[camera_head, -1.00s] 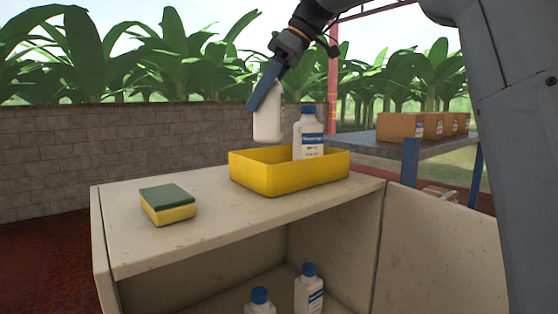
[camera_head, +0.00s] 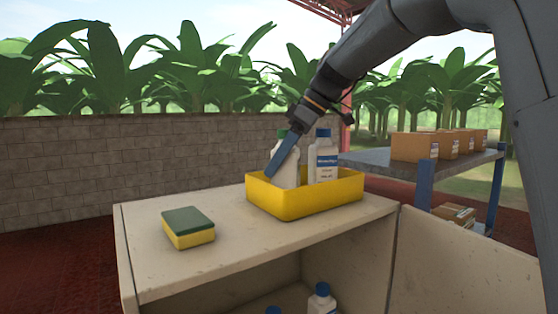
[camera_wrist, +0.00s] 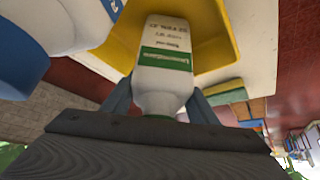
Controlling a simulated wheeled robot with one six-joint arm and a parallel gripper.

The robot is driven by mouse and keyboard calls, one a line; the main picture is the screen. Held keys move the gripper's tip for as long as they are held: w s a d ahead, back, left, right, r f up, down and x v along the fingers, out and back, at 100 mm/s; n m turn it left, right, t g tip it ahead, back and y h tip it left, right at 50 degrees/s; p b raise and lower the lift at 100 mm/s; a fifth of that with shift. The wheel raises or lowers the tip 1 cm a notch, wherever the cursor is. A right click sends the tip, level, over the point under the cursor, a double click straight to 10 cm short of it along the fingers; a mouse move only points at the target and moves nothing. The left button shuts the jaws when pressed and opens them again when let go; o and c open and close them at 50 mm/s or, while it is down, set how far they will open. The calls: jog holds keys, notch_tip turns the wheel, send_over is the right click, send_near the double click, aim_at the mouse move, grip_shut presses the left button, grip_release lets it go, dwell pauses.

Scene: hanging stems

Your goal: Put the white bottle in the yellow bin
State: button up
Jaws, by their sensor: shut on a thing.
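The yellow bin (camera_head: 290,205) stands on top of the cream cabinet. My gripper (camera_head: 282,160) is shut on a white bottle (camera_head: 290,174) with a green cap. The held bottle is inside the left part of the bin, its lower end hidden behind the front wall; whether it touches the bin floor I cannot tell. In the wrist view the bottle (camera_wrist: 166,65) has a green-and-white label and sits between my fingers, over the yellow bin (camera_wrist: 215,40). A second white bottle with a blue cap (camera_head: 323,160) stands upright in the bin, to the right.
A green and yellow sponge (camera_head: 188,228) lies left of the bin on the cabinet top (camera_head: 235,245). Blue-capped bottles (camera_head: 321,298) stand on the shelf below. A brick wall (camera_head: 80,165) is behind. Cardboard boxes (camera_head: 413,146) rest on a table at right.

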jog(key=shift+f, duration=0.1)
jog(key=o, duration=1.6)
jog(key=shift+c, duration=0.2)
jog(key=b+v, duration=0.3)
jog(key=v, duration=0.9)
jog(key=shift+d, duration=0.1)
